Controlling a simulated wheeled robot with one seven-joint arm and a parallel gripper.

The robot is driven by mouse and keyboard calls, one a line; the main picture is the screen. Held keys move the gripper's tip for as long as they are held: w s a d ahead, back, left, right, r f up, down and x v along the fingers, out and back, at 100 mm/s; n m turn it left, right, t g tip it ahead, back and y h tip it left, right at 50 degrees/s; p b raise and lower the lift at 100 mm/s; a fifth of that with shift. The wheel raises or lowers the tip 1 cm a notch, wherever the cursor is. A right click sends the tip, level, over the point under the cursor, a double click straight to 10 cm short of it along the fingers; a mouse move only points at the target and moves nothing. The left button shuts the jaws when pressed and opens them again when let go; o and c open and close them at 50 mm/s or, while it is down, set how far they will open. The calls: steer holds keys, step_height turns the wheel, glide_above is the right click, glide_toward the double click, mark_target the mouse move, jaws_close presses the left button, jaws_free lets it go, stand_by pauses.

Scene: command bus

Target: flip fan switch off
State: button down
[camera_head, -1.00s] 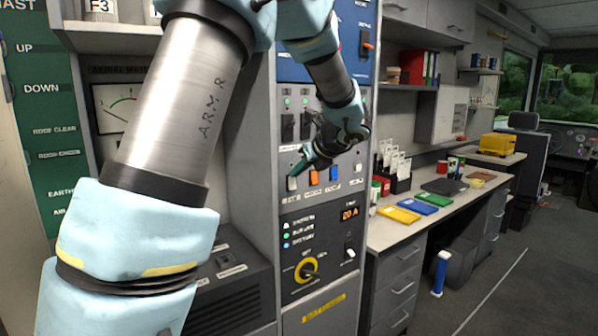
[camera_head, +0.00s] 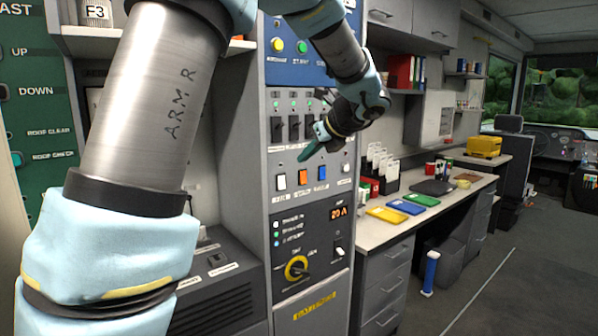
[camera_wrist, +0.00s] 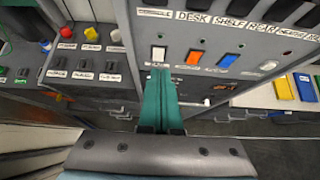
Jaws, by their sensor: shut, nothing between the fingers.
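A row of small rocker switches sits on the grey panel: a white switch (camera_head: 281,182), an orange switch (camera_head: 303,177), a blue switch (camera_head: 322,173) and another white switch (camera_head: 346,168). Their labels are too small to read, so I cannot tell which is the fan switch. My gripper (camera_head: 304,156) has its teal fingers shut and empty, apart from the panel, above the orange switch in the head view. In the wrist view the closed fingers (camera_wrist: 159,72) point at the panel just below the left white switch (camera_wrist: 158,53), with the orange switch (camera_wrist: 194,57) to the right.
Black toggle switches (camera_head: 294,128) stand above the row, partly hidden by my gripper. At right a desk (camera_head: 400,226) holds coloured folders and boxes. The grey side cabinet is close by my arm on the left.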

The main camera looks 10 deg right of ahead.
steer(key=s+r, duration=0.1)
steer(key=s+d+r, duration=0.1)
steer(key=shift+r+b, duration=0.3)
steer(key=shift+r, duration=0.1)
